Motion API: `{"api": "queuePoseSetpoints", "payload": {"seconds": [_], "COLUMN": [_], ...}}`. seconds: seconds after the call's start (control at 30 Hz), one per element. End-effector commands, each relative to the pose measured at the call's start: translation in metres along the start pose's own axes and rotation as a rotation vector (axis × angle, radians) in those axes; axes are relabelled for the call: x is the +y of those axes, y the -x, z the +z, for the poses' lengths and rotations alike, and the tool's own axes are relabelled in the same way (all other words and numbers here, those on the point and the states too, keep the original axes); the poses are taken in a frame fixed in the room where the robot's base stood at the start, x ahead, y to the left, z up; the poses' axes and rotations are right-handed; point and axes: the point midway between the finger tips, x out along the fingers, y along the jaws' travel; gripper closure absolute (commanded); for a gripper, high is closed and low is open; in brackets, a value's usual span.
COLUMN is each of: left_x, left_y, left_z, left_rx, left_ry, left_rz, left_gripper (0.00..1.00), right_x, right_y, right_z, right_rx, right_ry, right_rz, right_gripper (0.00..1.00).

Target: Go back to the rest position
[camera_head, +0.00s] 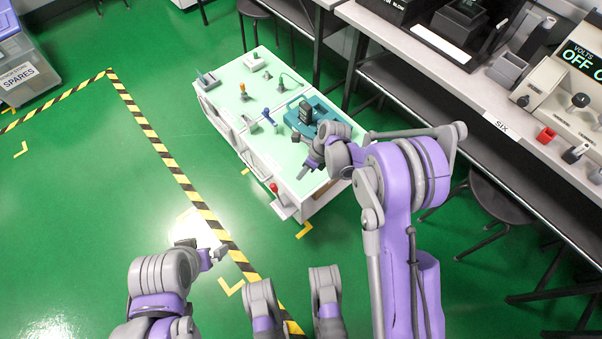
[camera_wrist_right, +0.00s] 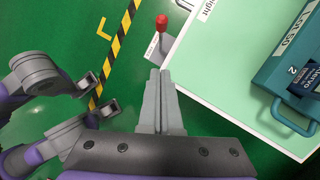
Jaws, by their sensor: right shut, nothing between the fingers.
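My right gripper (camera_head: 306,172) is over the near part of the pale green-topped bench (camera_head: 305,185). In the right wrist view its two grey fingers (camera_wrist_right: 158,95) are pressed together with nothing between them. A teal case (camera_head: 331,107) with a dark handheld tester (camera_head: 305,113) lies on the bench just beyond this gripper. The case's edge and handle show at the right of the wrist view (camera_wrist_right: 268,90), apart from the fingers. My left gripper (camera_head: 212,254) hangs low at the lower left, over the green floor and away from the bench; its jaws are unclear.
A red-knobbed lever (camera_head: 273,187) stands at the bench's near end. Small tools, including an orange-handled one (camera_head: 243,90), stand farther back. A long grey counter (camera_head: 480,110) with instruments runs along the right, a stool (camera_head: 487,212) below it.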

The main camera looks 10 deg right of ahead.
Motion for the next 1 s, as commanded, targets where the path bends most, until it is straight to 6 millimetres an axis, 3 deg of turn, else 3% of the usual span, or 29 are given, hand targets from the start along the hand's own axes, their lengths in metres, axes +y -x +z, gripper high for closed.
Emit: {"api": "queuePoseSetpoints", "payload": {"seconds": [0.33,0.47,0.77,1.0], "left_x": [0.000,0.000,0.000,0.000], "left_y": [0.000,0.000,0.000,0.000], "left_z": [0.000,0.000,0.000,0.000], "left_rx": [0.000,0.000,0.000,0.000], "left_ry": [0.000,0.000,0.000,0.000], "left_rz": [0.000,0.000,0.000,0.000], "left_gripper": [0.00,0.00,0.00,0.00], "right_x": [0.000,0.005,0.053,0.105], "right_y": [0.000,0.016,0.116,0.181], "right_z": [0.000,0.001,-0.016,-0.052], "right_rx": [0.000,0.004,0.083,0.215], "right_ry": [0.003,0.072,0.648,1.183], "right_rz": [-0.001,-0.018,-0.138,-0.213], "right_gripper": [1.00,1.00,1.00,1.00]}}
